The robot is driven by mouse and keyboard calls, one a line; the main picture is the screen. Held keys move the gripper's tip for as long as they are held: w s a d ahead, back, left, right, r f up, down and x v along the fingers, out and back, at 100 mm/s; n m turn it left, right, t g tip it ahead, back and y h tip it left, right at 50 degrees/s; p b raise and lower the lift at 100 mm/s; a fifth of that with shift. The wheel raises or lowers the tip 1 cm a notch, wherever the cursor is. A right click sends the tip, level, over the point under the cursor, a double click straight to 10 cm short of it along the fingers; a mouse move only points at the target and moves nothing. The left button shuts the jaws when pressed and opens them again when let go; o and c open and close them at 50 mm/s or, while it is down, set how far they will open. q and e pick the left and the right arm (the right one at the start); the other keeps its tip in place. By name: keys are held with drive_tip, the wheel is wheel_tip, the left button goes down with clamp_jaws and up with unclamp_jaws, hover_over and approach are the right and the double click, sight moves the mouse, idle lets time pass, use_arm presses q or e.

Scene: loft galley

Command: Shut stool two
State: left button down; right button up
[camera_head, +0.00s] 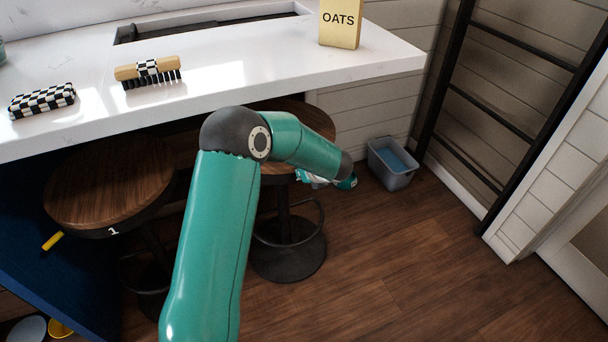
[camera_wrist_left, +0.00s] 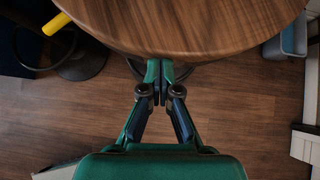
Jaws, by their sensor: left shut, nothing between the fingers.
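Stool two (camera_head: 310,110) has a round wooden seat at the counter and a dark round base on the floor. My arm hides much of its seat and any number on it. In the left wrist view a wooden seat (camera_wrist_left: 190,25), apparently the same one, fills the top. My left gripper (camera_wrist_left: 160,84) is shut and empty, its fingertips at the near edge of that seat. I cannot tell whether they touch it. In the head view the gripper (camera_head: 308,178) is partly hidden by my arm. My right gripper is out of view.
Stool one (camera_head: 110,185), marked 1, stands left with a yellow piece (camera_head: 52,240) near it. The white counter (camera_head: 240,85) holds a brush (camera_head: 148,72), a checkered block (camera_head: 42,101) and an oats box (camera_head: 340,24). A grey bin (camera_head: 391,165) stands right. The floor in front is clear.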

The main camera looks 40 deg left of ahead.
use_arm(q)
drive_tip(key=s+d+f+v, duration=0.1)
drive_tip(key=d+f+v, duration=0.1)
drive_tip(key=v, duration=1.1)
drive_tip(key=s+d+f+n+g+h, duration=0.1)
drive_tip(key=s+d+f+n+h, duration=0.5)
drive_tip(key=s+d+f+n, duration=0.6)
drive_tip(key=s+d+f+n+g+h, duration=0.1)
drive_tip(key=s+d+f+n+h, duration=0.65)
drive_tip(key=d+f+n, duration=0.55)
wheel_tip(320, 180, up, 11)
drive_tip(key=m+p, duration=0.1)
drive_tip(key=p, duration=1.2)
drive_tip(key=shift+s+y+p, duration=0.15)
drive_tip(key=shift+y+p, duration=0.25)
drive_tip(key=shift+y, duration=0.05)
drive_tip(key=shift+d+f, duration=0.1)
drive_tip(key=shift+f, duration=0.05)
